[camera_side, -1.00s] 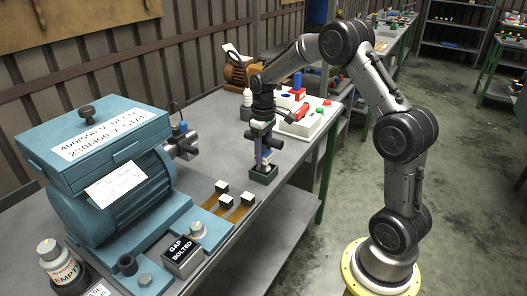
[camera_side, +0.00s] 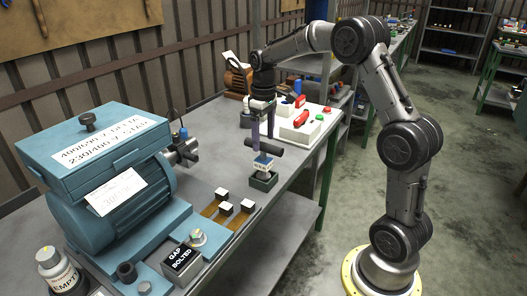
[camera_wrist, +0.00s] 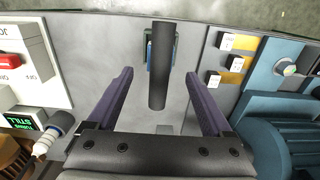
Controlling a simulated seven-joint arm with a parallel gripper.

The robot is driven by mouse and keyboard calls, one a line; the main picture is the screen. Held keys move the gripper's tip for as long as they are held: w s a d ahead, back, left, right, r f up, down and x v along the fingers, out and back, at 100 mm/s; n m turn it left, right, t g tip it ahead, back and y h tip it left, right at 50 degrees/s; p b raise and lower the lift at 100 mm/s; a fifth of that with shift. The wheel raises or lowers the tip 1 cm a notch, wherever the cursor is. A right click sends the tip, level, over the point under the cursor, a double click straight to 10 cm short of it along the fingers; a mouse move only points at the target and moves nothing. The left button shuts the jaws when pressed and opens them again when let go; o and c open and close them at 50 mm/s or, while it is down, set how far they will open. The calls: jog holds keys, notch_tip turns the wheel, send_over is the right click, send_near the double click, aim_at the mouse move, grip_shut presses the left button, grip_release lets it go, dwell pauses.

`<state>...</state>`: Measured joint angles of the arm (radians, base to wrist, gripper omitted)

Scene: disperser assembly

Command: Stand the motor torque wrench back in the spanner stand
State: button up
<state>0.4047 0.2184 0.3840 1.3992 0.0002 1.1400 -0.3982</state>
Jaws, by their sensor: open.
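The motor torque wrench (camera_side: 264,147) stands upright in the small dark green spanner stand (camera_side: 263,182), its black crossbar handle on top and a pale label below. In the wrist view the black handle (camera_wrist: 161,65) lies between the two purple fingers, with clear gaps on both sides. My gripper (camera_side: 263,135) is open just above the handle and empty; it also shows in the wrist view (camera_wrist: 160,75). The wrench's lower end is hidden inside the stand.
A blue motor (camera_side: 110,185) stands at the left of the bench. Several white-topped terminals (camera_side: 226,208) lie in front of the stand. A white control box (camera_side: 302,127) with red and green buttons is behind. Bare bench (camera_side: 205,165) lies left of the stand.

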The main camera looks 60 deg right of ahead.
notch_tip(320, 180, up, 4)
jog(key=shift+r, duration=0.15)
jog(key=s+a+r+t, duration=0.2)
jog(key=s+a+r, duration=0.1)
jog(key=s+a, duration=0.45)
jog(key=s+a+r+t, duration=0.2)
jog(key=s+a+r, duration=0.2)
jog(key=s+a, duration=0.4)
jog(key=s+a+f+t, duration=0.1)
jog(key=s+f, duration=0.3)
jog(key=s, duration=0.5)
jog(key=shift+a+t, duration=0.3)
jog(key=shift+a, duration=0.2)
jog(key=shift+f, duration=0.1)
